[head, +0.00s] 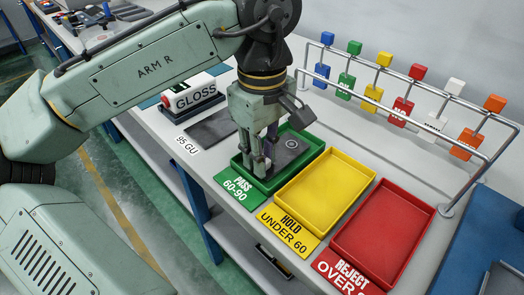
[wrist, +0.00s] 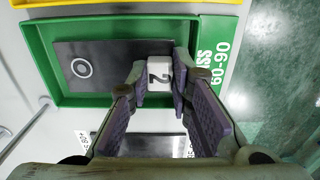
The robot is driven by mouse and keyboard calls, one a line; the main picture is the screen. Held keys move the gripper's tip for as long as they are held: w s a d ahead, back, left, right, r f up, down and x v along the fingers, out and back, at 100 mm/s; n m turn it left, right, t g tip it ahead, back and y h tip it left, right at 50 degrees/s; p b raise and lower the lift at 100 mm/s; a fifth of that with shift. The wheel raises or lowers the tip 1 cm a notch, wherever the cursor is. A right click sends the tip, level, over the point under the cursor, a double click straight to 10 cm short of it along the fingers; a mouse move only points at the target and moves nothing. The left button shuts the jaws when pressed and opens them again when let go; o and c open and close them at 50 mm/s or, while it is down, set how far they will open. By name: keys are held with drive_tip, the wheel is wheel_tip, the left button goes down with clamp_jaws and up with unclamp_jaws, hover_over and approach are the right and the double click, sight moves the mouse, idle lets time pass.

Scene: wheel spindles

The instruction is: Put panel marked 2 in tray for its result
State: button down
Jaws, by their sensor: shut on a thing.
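The panel marked 2 (wrist: 110,58) is a dark flat plate with a pale ring at one end and a white tab (wrist: 159,67) bearing the number 2. In the head view the panel (head: 286,150) lies within the walls of the green PASS 60-90 tray (head: 311,160). My gripper (wrist: 160,82) is shut on the white tab, one finger on each side. In the head view my gripper (head: 260,165) points down into the tray's near left part and hides the tab. I cannot tell whether the panel touches the tray floor.
A yellow HOLD UNDER 60 tray (head: 288,208) and a red REJECT tray (head: 346,259) stand to the right. A GLOSS meter (head: 190,94), a dark plate (head: 213,130) and a 95 GU label (head: 187,145) are at left. A metal rail (head: 392,72) with coloured tags runs behind.

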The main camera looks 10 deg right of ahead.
drive_tip(key=shift+f, duration=0.2)
drive_tip(key=c, duration=1.7)
unclamp_jaws()
wheel_tip(320, 180, up, 12)
drive_tip(key=shift+r, duration=0.25)
